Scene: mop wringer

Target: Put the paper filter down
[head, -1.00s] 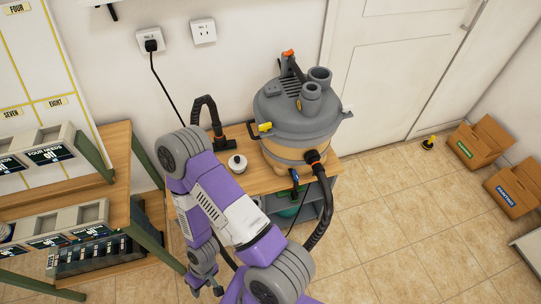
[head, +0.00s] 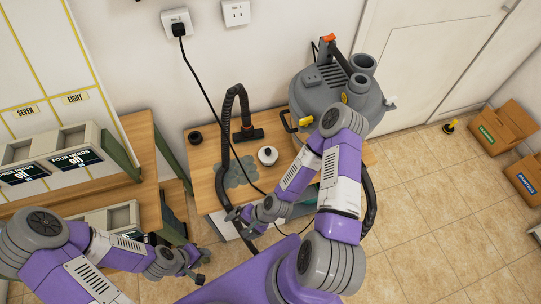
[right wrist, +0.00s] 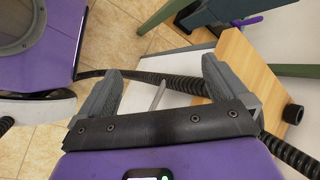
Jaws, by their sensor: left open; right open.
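I cannot make out a paper filter for certain. My right gripper (head: 238,219) is open at the front edge of the wooden bench (head: 205,152). In the right wrist view its fingers (right wrist: 163,95) are apart, with a thin pale piece between them that I cannot identify; whether they touch it is unclear. My left gripper (head: 200,270) is open and empty over the floor, left of the bench. The grey vacuum lid (head: 318,95) sits on the drum, partly hidden by my right arm. A white round part with a dark knob (head: 267,155) stands on the bench.
A grey-green patch (head: 236,173) lies flat on the bench beside a black hose with a floor nozzle (head: 247,134). A black ring (head: 195,138) is at the back left. A power cord (head: 202,85) crosses the bench. Shelving (head: 150,165) stands left; cardboard boxes (head: 503,125) are right.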

